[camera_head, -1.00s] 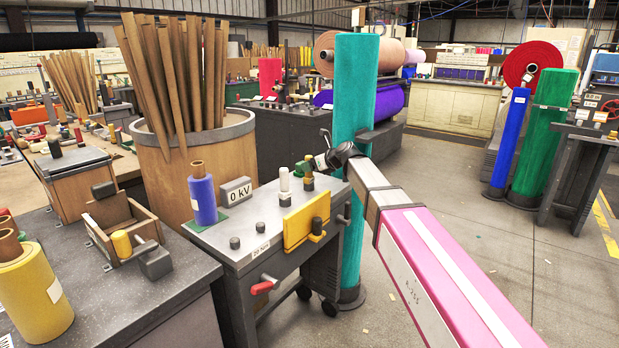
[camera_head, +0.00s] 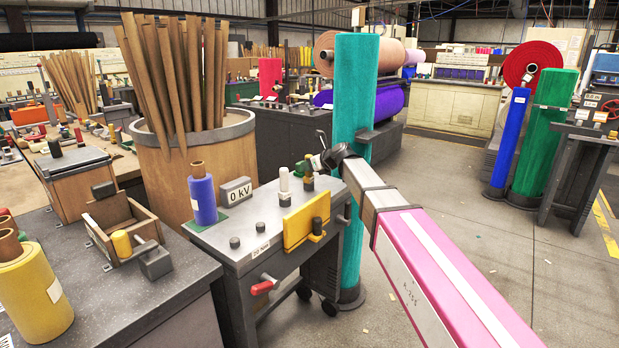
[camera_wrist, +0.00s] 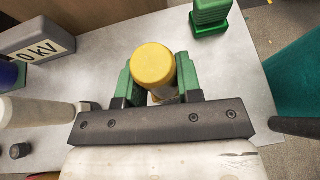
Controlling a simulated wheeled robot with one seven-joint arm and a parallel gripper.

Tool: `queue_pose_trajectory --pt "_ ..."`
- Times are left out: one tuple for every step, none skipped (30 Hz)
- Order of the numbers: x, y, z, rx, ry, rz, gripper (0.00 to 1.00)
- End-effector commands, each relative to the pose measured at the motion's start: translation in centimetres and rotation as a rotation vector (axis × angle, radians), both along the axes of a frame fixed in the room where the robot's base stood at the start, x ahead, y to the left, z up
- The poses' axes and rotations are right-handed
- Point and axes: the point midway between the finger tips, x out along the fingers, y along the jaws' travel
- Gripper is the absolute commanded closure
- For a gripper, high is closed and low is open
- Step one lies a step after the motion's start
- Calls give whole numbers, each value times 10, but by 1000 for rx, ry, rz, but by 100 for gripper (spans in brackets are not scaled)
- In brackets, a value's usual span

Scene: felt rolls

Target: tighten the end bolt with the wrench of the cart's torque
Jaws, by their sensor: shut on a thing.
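My gripper (camera_wrist: 158,92) has its green fingers closed on either side of a yellow-capped cylinder (camera_wrist: 153,64), over the grey cart top in the wrist view. I cannot tell whether this cylinder is a wrench handle. In the head view my gripper (camera_head: 320,162) is at the cart's far right corner, beside a small upright piece (camera_head: 308,180) and a white peg (camera_head: 284,186). The grey cart (camera_head: 236,247) carries a small label (camera_head: 259,250) ending in Nm; its number is hard to read. A red-handled lever (camera_head: 262,287) sticks out of its front. I cannot pick out the end bolt.
A 0 kV sign (camera_head: 236,192), a blue spool (camera_head: 202,200) and a yellow plate (camera_head: 306,221) are on the cart. A tall teal roll (camera_head: 353,110) stands close behind my gripper. A tub of brown tubes (camera_head: 185,170) stands behind the cart.

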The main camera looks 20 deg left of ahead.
Motion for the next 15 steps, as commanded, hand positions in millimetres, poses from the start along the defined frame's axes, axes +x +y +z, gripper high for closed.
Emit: queue_pose_trajectory --pt "0 0 3 0 -1 0 100" --pt "0 0 5 0 -1 0 100" --pt "0 0 7 0 -1 0 100" --pt "0 0 9 0 -1 0 100" --pt "0 0 10 0 -2 1 100" --pt "0 0 12 0 -2 1 100" --pt "0 0 14 -1 -2 1 100" --pt "0 0 15 0 -1 0 100" --pt "0 0 17 0 -1 0 100" --pt "0 0 18 0 -1 0 100" --pt "0 0 20 0 0 0 100" --pt "0 0 22 0 0 0 100" --pt "0 0 23 1 0 0 100" --pt "0 0 25 1 0 0 100" --pt "0 0 27 1 0 0 100"
